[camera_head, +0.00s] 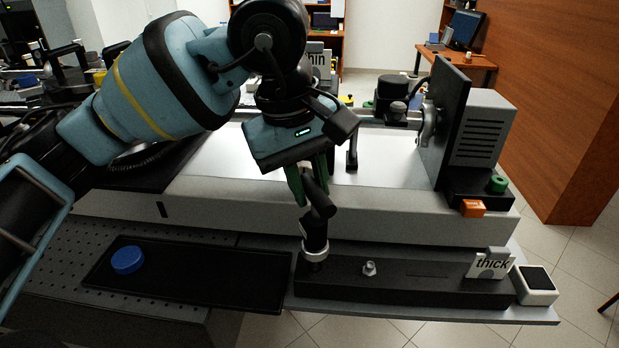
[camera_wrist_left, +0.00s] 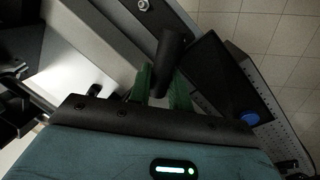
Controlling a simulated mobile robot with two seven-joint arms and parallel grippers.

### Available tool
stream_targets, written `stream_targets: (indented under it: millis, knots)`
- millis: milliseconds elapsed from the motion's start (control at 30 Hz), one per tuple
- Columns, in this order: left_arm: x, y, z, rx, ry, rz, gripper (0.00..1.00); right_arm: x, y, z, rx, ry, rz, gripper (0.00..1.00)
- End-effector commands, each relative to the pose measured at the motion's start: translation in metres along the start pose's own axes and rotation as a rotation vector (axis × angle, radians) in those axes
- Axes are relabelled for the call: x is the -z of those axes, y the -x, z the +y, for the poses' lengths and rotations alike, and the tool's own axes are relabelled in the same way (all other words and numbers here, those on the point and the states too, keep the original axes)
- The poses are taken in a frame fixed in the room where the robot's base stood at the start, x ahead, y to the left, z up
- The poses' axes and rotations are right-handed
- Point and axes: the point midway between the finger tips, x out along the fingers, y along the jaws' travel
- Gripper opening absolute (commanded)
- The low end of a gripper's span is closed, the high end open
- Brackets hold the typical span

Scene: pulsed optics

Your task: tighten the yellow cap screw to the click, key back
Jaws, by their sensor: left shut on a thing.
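My left gripper (camera_head: 308,188) points down with its green fingers shut on the black handle of the key (camera_head: 319,204). The key's lower part stands at a silver collar (camera_head: 315,253) at the left end of a long black holder (camera_head: 400,284); I cannot tell whether it is seated or just above. In the left wrist view the key (camera_wrist_left: 172,50) shows as a dark cylinder between the green fingers (camera_wrist_left: 160,88). I cannot make out the yellow cap screw; my arm hides part of the bench. My right gripper is not in view.
A blue cap (camera_head: 127,260) lies in a black tray (camera_head: 190,285). Optics with a tall black plate (camera_head: 445,125) stand behind.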

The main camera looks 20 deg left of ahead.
Motion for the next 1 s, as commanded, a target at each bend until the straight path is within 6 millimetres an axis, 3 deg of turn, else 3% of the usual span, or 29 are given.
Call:
stream_targets:
  millis: [533, 967, 1000]
  knots:
    - [0.001, 0.0, 0.0, -0.004, 0.001, 0.002, 0.0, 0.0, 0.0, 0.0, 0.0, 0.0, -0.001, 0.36]
    - [0.002, -0.019, -0.003, -0.004, 0.003, 0.002, 0.0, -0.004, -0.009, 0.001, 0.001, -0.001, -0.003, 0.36]
    - [0.002, -0.019, -0.003, -0.004, 0.003, 0.002, 0.22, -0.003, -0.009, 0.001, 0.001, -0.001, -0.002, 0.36]
